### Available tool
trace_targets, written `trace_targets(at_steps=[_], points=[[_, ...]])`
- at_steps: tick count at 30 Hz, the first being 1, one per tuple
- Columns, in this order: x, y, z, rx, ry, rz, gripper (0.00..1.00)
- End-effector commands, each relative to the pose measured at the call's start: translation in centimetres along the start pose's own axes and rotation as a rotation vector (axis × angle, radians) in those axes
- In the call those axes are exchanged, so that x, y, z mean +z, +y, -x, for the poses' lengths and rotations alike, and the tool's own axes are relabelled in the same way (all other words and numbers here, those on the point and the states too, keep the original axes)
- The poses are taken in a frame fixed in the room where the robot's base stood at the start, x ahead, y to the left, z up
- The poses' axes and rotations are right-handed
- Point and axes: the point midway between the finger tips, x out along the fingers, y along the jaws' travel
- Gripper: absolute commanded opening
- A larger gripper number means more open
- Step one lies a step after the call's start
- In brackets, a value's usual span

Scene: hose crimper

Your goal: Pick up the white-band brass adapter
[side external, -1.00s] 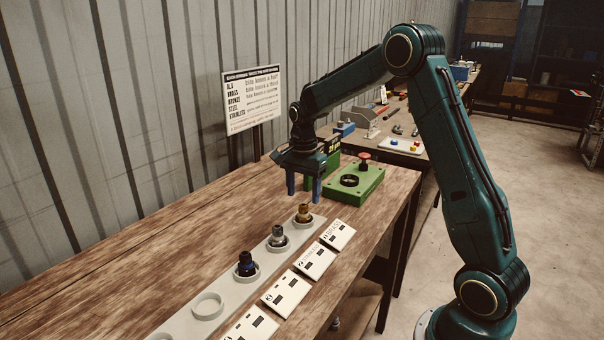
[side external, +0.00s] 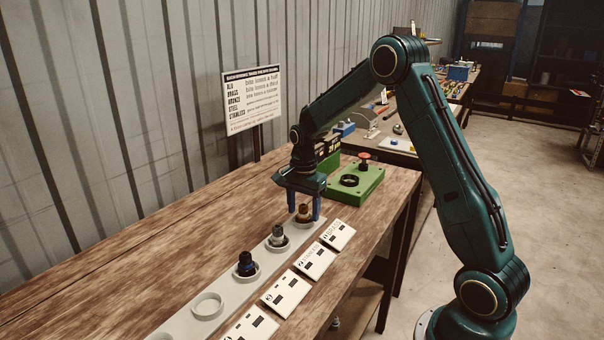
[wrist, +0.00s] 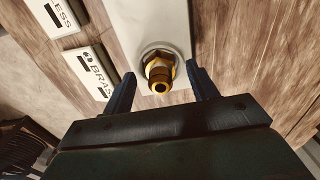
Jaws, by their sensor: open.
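The brass adapter (side external: 303,212) stands upright in the far-end ring of the pale rack (side external: 233,277). In the wrist view the adapter (wrist: 160,73) shows a hex base and a round gold top; I cannot make out a white band on it. My gripper (side external: 304,214) is open and lowered, with one finger on each side of the adapter. The fingers also show in the wrist view (wrist: 160,85), with visible gaps between them and the adapter. Whether either finger touches it low down is hard to tell.
An empty ring (side external: 207,306) is nearer. Label cards (side external: 314,261) lie along the rack. A green crimper base (side external: 356,185) with a red button is behind. A sign (side external: 252,99) stands by the wall.

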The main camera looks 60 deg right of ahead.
Motion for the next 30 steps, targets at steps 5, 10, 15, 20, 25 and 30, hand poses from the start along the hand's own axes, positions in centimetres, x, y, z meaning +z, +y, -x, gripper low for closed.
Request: trace_targets(at_steps=[5, 10, 15, 20, 25, 30], points=[[0.00, 0.00, 0.03, 0.000, 0.000, 0.000, 0.58], [0.00, -0.01, 0.04, 0.000, 0.000, 0.000, 0.58], [0.00, -0.01, 0.05, 0.000, 0.000, 0.000, 0.25], [-0.01, -0.03, 0.09, -0.001, 0.000, 0.000, 0.04], [-0.01, -0.04, 0.11, -0.001, 0.001, 0.000, 0.04], [-0.02, -0.07, 0.52, -0.002, 0.001, 0.000, 0.04]])
